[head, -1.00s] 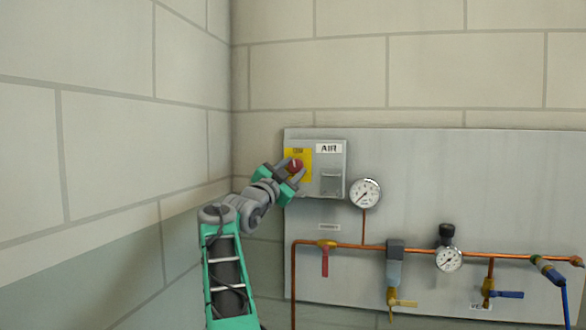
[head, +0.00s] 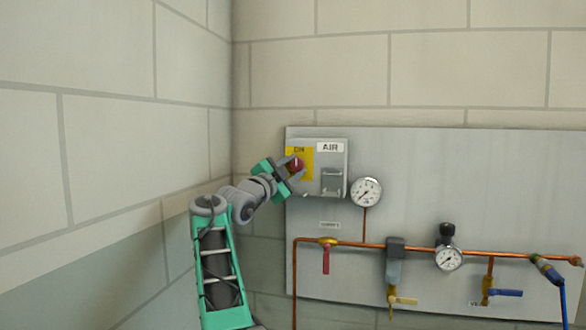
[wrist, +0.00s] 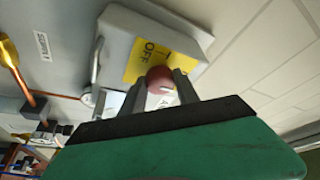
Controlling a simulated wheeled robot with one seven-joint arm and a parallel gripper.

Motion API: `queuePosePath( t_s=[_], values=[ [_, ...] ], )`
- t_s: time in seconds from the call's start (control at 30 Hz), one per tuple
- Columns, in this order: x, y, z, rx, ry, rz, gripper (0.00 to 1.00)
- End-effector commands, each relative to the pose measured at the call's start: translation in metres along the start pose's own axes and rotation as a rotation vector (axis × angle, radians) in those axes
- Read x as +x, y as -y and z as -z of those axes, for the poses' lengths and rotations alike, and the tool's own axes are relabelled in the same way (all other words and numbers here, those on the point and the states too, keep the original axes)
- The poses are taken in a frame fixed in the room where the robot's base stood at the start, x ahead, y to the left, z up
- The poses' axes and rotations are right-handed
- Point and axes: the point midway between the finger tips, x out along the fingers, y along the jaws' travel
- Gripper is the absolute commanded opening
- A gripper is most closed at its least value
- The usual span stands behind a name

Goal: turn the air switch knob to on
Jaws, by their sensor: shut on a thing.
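The red round knob (head: 297,164) sits on a yellow plate (head: 305,175) on the grey air switch box (head: 333,152). The plate reads ON above the knob, and the wrist view shows OFF on it. A small pale mark on the knob looks roughly upright in the head view, but its exact angle is hard to tell. My gripper (head: 293,171) is at the knob from the left. In the wrist view its two grey fingers (wrist: 163,92) stand on either side of the knob (wrist: 160,80), shut on it. The fingers hide part of the knob.
A metal latch (head: 332,182) is on the box right of the plate. A gauge (head: 366,192) stands right of the box. Copper pipe (head: 420,250) with a red-handled valve (head: 326,258) and other valves runs below. The block wall (head: 110,140) is close on the left.

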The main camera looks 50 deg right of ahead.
Motion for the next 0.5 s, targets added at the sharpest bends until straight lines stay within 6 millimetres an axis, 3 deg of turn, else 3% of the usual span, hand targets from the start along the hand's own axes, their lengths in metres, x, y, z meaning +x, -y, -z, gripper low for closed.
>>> queuePosePath(
  t_s=[0.27, 0.5],
  values=[
    [-0.0002, 0.0000, 0.0000, 0.000, 0.000, 0.000, 0.58],
    [-0.0011, 0.0003, -0.0003, 0.000, 0.001, 0.001, 0.59]
  ],
)
